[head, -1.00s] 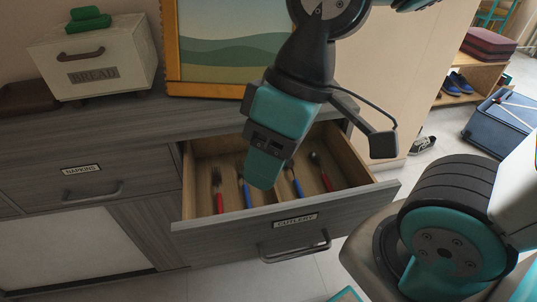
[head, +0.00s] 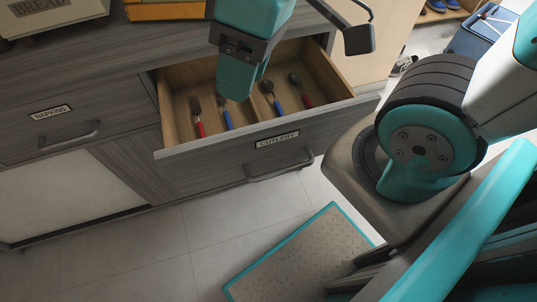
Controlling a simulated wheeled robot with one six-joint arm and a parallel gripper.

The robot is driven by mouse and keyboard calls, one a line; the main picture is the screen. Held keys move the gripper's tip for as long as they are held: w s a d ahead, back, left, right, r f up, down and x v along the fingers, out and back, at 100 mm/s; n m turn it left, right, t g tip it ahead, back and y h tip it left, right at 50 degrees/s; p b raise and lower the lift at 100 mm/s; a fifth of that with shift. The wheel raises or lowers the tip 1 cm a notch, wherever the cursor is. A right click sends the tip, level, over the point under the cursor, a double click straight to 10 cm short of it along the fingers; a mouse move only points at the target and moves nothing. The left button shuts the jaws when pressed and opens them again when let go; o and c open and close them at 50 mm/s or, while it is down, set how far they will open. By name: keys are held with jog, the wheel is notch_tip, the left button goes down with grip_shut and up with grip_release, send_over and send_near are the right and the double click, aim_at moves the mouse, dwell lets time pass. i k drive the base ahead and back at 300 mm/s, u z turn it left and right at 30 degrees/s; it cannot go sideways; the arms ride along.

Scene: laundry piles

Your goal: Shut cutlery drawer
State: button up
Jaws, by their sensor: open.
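The cutlery drawer (head: 235,140) stands pulled out of the grey cabinet in the head view. Its front carries a CUTLERY label (head: 277,139) and a dark bar handle (head: 280,167). Several pieces of cutlery with red and blue handles lie inside, among them a fork (head: 198,117) with a red handle. My gripper (head: 237,90) hangs over the back part of the drawer, pointing down. It is open and holds nothing that I can see. From this angle its fingers overlap, and I cannot tell its height above the cutlery.
A napkins drawer (head: 70,125) is closed at the left. A blue bin (head: 487,38) stands at the far right. The tiled floor (head: 130,255) before the cabinet is clear.

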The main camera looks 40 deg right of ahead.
aim_at(260, 141)
jog(key=u, duration=2.35)
jog(key=k, duration=1.3)
jog(key=z, duration=0.1)
